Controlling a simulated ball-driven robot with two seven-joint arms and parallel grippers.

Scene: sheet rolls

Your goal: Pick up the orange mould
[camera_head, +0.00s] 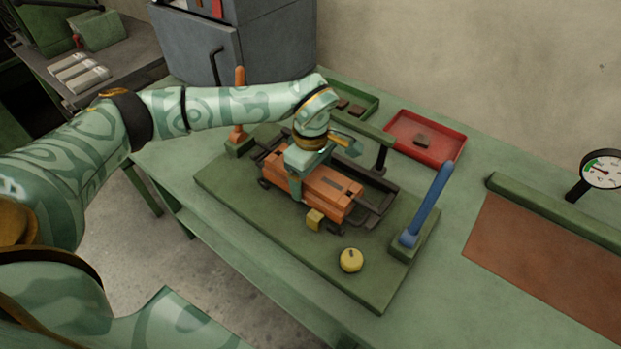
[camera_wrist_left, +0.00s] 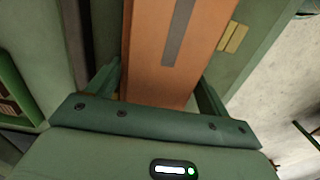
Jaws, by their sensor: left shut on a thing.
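The orange mould (camera_head: 325,187) is a long block with a dark strip on its top. It lies along a dark metal frame (camera_head: 378,200) on a green base board (camera_head: 235,199). My left gripper (camera_head: 296,184) reaches down over it from above and is shut on it near its middle. In the left wrist view the mould (camera_wrist_left: 176,50) runs between the two fingers (camera_wrist_left: 160,90), one on each side. Whether the mould is lifted off the frame I cannot tell. My right gripper is not in view.
A blue lever (camera_head: 428,205) and an orange-handled lever (camera_head: 239,100) stand at the board's ends. A yellow knob (camera_head: 351,260) sits at the front. A red tray (camera_head: 425,135) and a green tray (camera_head: 358,103) lie behind. A gauge (camera_head: 601,170) stands at right.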

